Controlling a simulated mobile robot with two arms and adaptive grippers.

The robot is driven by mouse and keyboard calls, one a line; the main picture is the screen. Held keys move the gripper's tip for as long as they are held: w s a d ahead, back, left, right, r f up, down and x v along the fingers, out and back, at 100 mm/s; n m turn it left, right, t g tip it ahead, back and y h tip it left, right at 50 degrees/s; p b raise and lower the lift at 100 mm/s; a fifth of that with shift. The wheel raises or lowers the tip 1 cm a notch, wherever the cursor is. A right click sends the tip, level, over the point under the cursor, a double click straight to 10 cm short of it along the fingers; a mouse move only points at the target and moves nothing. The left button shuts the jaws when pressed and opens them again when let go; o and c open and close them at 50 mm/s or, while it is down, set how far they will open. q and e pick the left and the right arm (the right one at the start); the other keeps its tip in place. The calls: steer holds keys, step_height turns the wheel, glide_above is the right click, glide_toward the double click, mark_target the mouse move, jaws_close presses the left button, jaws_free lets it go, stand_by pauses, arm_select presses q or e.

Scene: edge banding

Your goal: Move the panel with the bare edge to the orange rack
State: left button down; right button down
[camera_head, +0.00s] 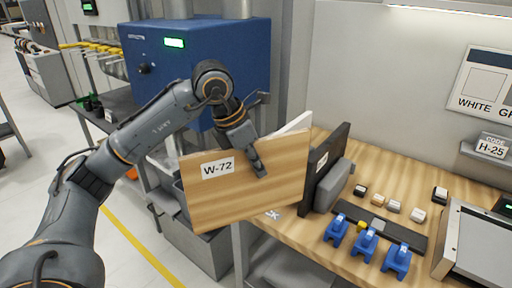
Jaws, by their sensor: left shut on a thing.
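My left gripper (259,170) is shut on the top right part of a wood-grain panel (245,190) labelled W-72. The panel is upright, slightly tilted, at the left end of the workbench, and its left part reaches past the bench edge. Behind it stand a white panel (298,123), mostly hidden, and a dark panel (327,165). I cannot tell which panel has a bare edge. No orange rack shows in this view. My right gripper is out of view.
The wooden workbench (385,180) holds a grey block (334,186), several small blocks and several blue clamp-like tools (363,243). A blue machine (195,65) stands behind my left arm. A sign (487,85) hangs on the wall. Open floor (120,260) lies at the left.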

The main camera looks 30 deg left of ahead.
arm_select(q)
steer(key=s+d+f+m+g, duration=0.2)
steer(key=s+f+m, duration=0.3)
steer(key=f+m, duration=0.4)
steer(key=s+d+f+m+g+y, duration=0.1)
steer(key=s+d+f+m+g, duration=0.2)
steer(key=f+m, duration=0.7)
steer(key=s+d+f+m+g+y, duration=0.1)
steer(key=s+d+f+m+g, duration=0.2)
steer(key=s+d+f+m, duration=0.3)
step_height(320, 180, down, 3)
steer(key=s+m, duration=0.2)
steer(key=m, duration=0.2)
steer(key=shift+s+d+f, duration=0.15)
steer(key=shift+s+d, duration=0.05)
steer(key=shift+s, duration=0.1)
